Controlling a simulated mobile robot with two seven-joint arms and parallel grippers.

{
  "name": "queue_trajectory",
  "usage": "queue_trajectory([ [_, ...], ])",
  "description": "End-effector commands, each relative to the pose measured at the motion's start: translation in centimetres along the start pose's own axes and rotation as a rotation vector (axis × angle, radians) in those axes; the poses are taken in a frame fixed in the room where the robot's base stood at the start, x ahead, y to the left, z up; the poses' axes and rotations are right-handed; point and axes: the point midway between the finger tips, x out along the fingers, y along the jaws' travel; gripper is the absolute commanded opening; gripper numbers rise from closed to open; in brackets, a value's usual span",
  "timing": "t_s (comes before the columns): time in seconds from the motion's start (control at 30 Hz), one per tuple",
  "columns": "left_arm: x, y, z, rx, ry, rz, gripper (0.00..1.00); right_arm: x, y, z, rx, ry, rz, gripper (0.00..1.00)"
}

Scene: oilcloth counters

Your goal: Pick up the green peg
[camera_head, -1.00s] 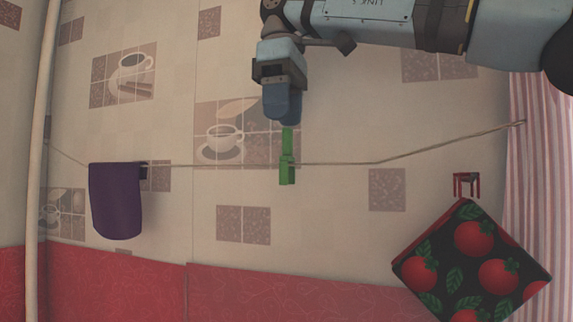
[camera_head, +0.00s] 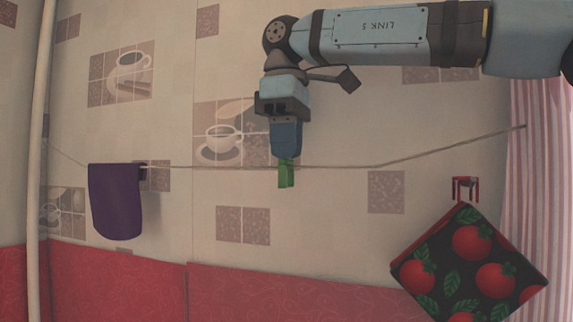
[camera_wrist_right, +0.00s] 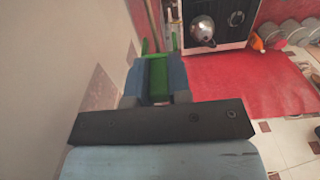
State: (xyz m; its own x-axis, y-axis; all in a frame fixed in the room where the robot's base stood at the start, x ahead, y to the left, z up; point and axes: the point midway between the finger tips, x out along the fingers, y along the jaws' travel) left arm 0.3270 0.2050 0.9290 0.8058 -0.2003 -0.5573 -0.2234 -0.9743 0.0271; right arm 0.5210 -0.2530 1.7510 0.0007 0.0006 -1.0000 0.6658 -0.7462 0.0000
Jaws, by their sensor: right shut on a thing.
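The green peg (camera_head: 286,178) is at the middle of the string (camera_head: 335,167) in the head view, its lower part showing below my right gripper (camera_head: 286,155). The right gripper reaches down from above and its fingers are shut on the upper part of the peg. In the right wrist view the green peg (camera_wrist_right: 157,78) lies between the two blue-grey fingers of the right gripper (camera_wrist_right: 157,85). The fingers hide part of it. Whether the peg still grips the string I cannot tell. My left gripper is in neither view.
A purple cloth (camera_head: 116,200) hangs at the string's left. A tomato-patterned pot holder (camera_head: 470,265) hangs at lower right below a small red clip (camera_head: 465,188). A pale pole (camera_head: 37,160) stands at left. The wrist view shows a stove with a kettle (camera_wrist_right: 202,27).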

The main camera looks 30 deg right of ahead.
Motion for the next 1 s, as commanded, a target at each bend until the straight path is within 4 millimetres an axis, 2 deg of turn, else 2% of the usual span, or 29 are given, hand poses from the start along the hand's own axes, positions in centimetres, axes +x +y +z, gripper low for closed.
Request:
queue_trajectory([
  [0.27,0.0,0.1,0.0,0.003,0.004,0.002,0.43,-0.6,0.1,0.0,0.001,0.000,0.001,0.00],
  [0.37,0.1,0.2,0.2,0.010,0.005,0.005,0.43,-1.6,0.0,-0.1,0.001,0.001,0.001,0.00],
  [0.8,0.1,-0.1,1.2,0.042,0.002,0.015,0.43,-8.6,0.0,-0.1,0.001,0.000,0.001,0.00],
  [1.0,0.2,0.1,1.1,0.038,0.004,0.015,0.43,-9.9,0.0,0.0,0.000,-0.001,0.000,0.00],
])
